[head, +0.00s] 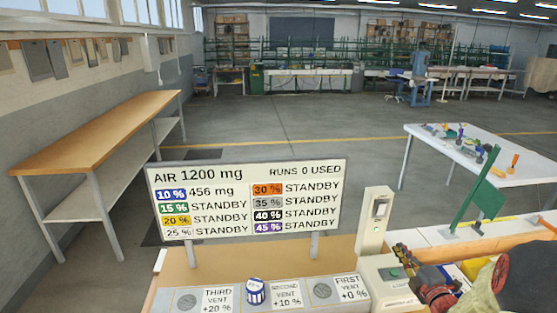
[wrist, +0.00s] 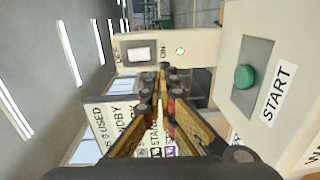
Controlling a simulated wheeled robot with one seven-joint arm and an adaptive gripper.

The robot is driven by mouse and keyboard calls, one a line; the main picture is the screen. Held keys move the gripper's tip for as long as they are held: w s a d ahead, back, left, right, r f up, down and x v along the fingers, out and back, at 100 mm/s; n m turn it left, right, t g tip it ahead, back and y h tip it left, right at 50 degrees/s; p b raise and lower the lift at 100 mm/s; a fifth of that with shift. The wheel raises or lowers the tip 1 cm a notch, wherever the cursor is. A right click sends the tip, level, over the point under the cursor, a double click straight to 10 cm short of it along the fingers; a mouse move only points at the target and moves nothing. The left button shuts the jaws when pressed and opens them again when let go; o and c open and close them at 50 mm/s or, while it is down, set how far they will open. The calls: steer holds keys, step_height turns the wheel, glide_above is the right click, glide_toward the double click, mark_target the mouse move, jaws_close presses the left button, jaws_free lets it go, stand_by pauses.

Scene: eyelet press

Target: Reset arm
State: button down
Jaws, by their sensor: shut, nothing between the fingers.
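My gripper (wrist: 162,80) is shut and empty in the wrist view, its two fingers meeting at the tips. In the head view my gripper (head: 404,254) is at the lower right, beside the start box (head: 390,282) with a green button. The start box also shows at the right of the wrist view (wrist: 275,30), its green button labelled START. A pale switch post (head: 374,228) stands behind the box. In the wrist view the post (wrist: 195,47) lies sideways beyond my fingertips, with a white switch, the word ON and a small green light.
A sign board (head: 246,200) reads AIR 1200 mg, RUNS 0 USED. A blue-and-white tin (head: 255,292) stands between the third and second vent labels on the bench. A green flag (head: 483,185) and a white table (head: 470,155) are at right. The floor beyond is open.

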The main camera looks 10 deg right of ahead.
steer(key=s+a+r+m+g+h, duration=0.35)
steer(key=a+r+m+g, duration=0.25)
steer(key=a+r+m, duration=0.5)
steer(key=s+a+f+m+g+y, duration=0.1)
steer(key=s+a+m+g+y, duration=0.1)
steer(key=s+a, duration=0.8)
steer(key=s+a+m+g+y, duration=0.2)
steer(key=s+a, duration=0.8)
steer(key=s, duration=0.6)
steer(key=shift+s+f+m+g, duration=0.15)
steer(key=shift+f+m+g, duration=0.25)
steer(key=shift+m+g, duration=0.6)
